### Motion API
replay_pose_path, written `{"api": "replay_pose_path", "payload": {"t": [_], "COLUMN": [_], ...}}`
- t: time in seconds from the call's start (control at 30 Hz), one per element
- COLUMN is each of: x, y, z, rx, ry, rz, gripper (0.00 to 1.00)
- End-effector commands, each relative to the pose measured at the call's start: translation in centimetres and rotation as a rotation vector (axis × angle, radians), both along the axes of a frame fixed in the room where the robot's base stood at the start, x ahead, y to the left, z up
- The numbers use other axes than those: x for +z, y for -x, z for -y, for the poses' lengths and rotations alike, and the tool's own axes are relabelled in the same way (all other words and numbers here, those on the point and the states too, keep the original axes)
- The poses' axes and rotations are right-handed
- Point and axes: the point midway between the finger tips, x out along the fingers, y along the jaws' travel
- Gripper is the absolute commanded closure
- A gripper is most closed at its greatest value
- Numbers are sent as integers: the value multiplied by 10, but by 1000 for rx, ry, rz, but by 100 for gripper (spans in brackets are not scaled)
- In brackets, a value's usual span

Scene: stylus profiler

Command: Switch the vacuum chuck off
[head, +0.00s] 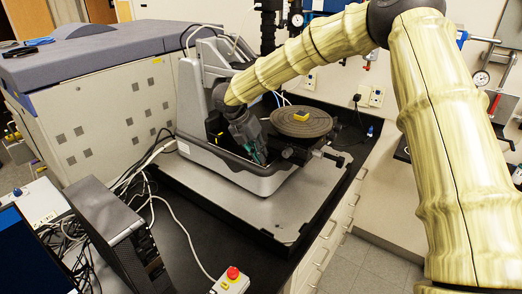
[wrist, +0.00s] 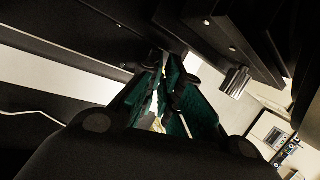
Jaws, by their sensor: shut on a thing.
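The stylus profiler (head: 236,172) is a grey and white machine on a plate. My gripper (head: 262,158) reaches down at the profiler's front, to the left of and below the chuck. In the wrist view, my gripper (wrist: 165,75) has its green-padded fingers closed together at the tips, below a dark edge of the machine. They are shut on a small part there, mostly hidden by the fingers; I take it to be the vacuum switch, whose position I cannot tell.
A silver cylindrical knob (wrist: 235,80) stands close to the right of my fingers. A dark computer case (head: 118,235) and loose cables are at the left. A red-button box (head: 231,280) sits at the front. A large grey cabinet (head: 100,105) stands behind left.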

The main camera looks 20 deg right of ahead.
Motion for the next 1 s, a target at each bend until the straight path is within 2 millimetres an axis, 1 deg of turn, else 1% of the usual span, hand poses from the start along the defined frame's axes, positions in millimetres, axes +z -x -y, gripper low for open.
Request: {"api": "replay_pose_path", "payload": {"t": [0.23,0.63,0.7,0.73,1.0], "x": [-1,-1,0,0,-1], "y": [-3,-3,-3,-3,-2], "z": [1,1,1,1,0], "rx": [-1,-2,-2,-2,-1], "ry": [32,37,37,35,35], "rz": [-36,-40,-40,-40,-41], "gripper": [100,100,85,83,83]}}
